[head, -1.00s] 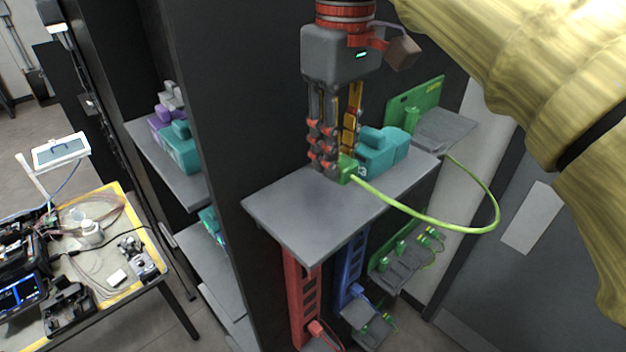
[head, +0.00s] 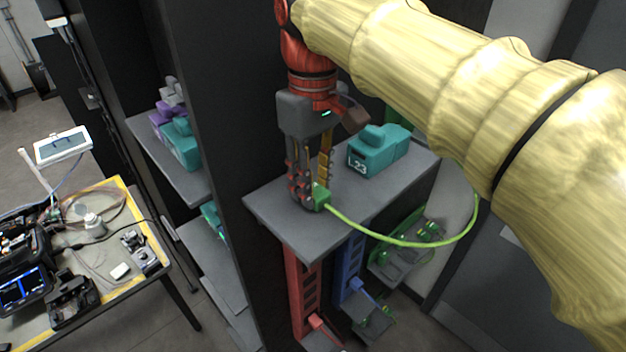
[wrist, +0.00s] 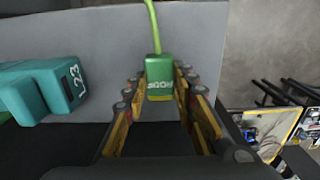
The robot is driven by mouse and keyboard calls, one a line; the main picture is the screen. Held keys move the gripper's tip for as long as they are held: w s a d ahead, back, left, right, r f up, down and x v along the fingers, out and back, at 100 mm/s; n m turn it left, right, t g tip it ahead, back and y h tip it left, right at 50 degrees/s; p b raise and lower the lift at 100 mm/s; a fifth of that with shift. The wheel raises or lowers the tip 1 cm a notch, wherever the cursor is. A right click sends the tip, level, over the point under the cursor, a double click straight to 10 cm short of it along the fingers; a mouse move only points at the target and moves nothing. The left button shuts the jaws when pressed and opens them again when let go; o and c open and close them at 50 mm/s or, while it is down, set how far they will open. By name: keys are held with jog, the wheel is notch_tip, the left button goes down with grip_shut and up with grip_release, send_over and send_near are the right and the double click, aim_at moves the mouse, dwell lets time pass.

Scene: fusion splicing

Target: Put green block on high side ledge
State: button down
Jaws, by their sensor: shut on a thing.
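The green block (head: 321,197), with a light-green cable running from it, is between the fingertips of my gripper (head: 308,197). My gripper is shut on it, pointing down at the near-left part of the high grey side ledge (head: 290,232). The block is low over the ledge; I cannot tell whether it touches. In the wrist view the green block (wrist: 160,72) shows its label between the two fingers (wrist: 157,92), with the grey ledge (wrist: 105,45) behind it. The fingers hide part of the block in the head view.
A teal block marked L23 (head: 378,150) sits on the same ledge, right of my gripper. The black cabinet wall (head: 225,120) rises on the left. Red (head: 304,295) and blue (head: 349,268) uprights stand below. The cable (head: 400,241) loops out to the right.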

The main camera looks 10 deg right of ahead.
jog(key=shift+f, duration=0.15)
jog(key=c, duration=1.5)
grip_release()
jog(key=shift+o, duration=0.2)
notch_tip(320, 180, up, 12)
jog(key=shift+r, duration=0.2)
